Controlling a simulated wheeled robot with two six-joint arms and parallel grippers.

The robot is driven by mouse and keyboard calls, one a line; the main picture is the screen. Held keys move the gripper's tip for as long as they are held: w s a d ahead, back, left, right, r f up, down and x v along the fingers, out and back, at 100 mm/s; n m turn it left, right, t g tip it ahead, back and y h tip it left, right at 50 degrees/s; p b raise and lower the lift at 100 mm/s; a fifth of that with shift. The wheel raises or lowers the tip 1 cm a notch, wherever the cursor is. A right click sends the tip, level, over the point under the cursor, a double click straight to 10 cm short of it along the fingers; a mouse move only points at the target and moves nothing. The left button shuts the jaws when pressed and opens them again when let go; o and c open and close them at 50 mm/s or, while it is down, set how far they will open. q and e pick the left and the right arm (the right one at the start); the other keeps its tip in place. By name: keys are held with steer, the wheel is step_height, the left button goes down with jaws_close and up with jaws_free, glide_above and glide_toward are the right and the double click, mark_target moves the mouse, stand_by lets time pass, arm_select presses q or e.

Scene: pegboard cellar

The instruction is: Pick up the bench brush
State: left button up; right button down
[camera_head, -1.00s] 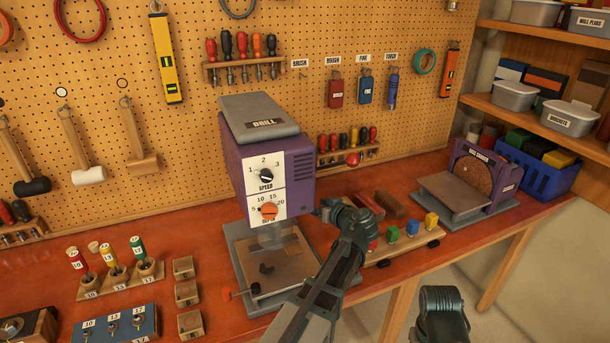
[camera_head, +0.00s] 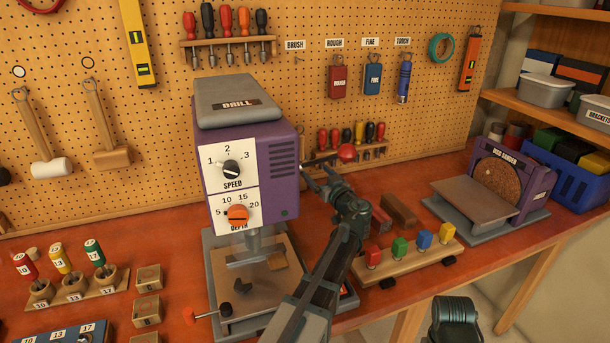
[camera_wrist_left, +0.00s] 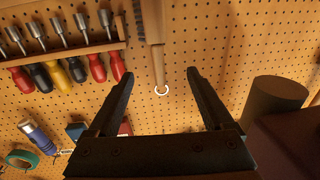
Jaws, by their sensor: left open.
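The bench brush (camera_wrist_left: 153,30) shows in the left wrist view, upright against the pegboard, with a wooden handle, dark bristles at the top edge of the picture and a pale ring at the handle's end. In the head view I cannot see it; the purple drill press (camera_head: 245,150) blocks the wall there. My left gripper (camera_head: 324,183) is beside the drill's right side, facing the pegboard. In the left wrist view its fingers (camera_wrist_left: 153,74) are open and empty, with the brush handle beyond and between them. My right gripper is not in view.
A red-knobbed lever (camera_head: 347,153) is close to my left gripper. A screwdriver rack (camera_wrist_left: 75,52) is beside the brush. A block tray (camera_head: 410,255) and disc sander (camera_head: 495,185) stand to the right. The hook under the BRUSH label (camera_head: 295,45) is empty.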

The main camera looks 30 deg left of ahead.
arm_select(q)
steer(key=w+f+b+x, duration=0.1)
steer(key=f+b+x, duration=0.1)
steer(key=x, duration=1.2)
steer(key=shift+w+d+f, duration=0.15)
steer(key=shift+w+f, duration=0.1)
steer(key=shift+f, duration=0.3)
jaws_close()
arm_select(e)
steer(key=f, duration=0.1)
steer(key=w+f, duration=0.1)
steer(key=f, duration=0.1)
arm_select(q)
steer(key=shift+r, duration=0.1)
